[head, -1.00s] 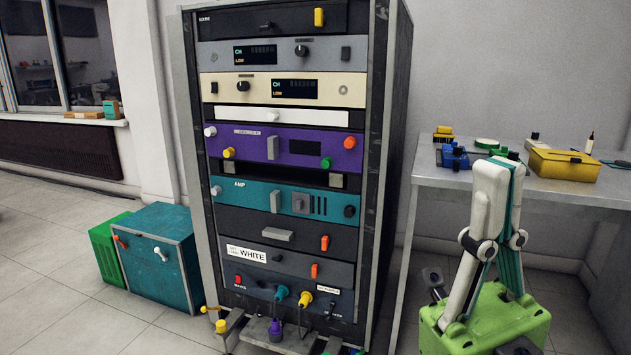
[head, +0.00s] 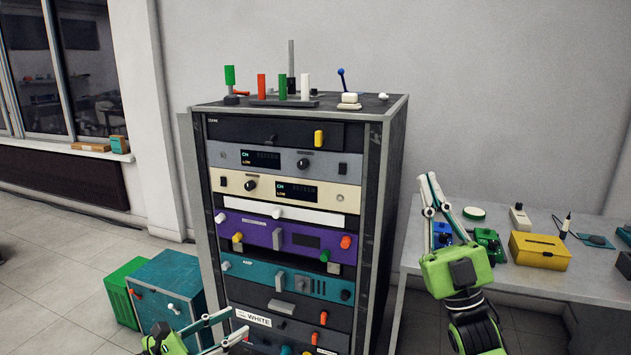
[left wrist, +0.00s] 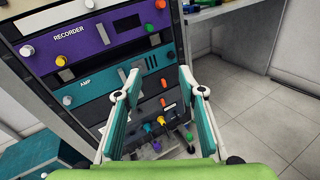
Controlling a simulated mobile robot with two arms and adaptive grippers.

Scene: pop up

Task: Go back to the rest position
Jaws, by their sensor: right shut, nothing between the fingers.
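My left gripper (head: 236,325) shows at the bottom of the head view, low in front of the equipment rack (head: 383,215). In the left wrist view its teal-padded fingers (left wrist: 160,72) are spread apart with nothing between them. They point toward the lower rack panels, where yellow and purple plugs show beyond them. My right gripper (head: 428,178) is raised with its fingers upward, to the right of the rack and in front of the side table. Its fingers are closed together and hold nothing.
The rack top holds coloured pegs and a white block. A teal cabinet (head: 165,285) and green box (head: 122,290) stand left on open floor.

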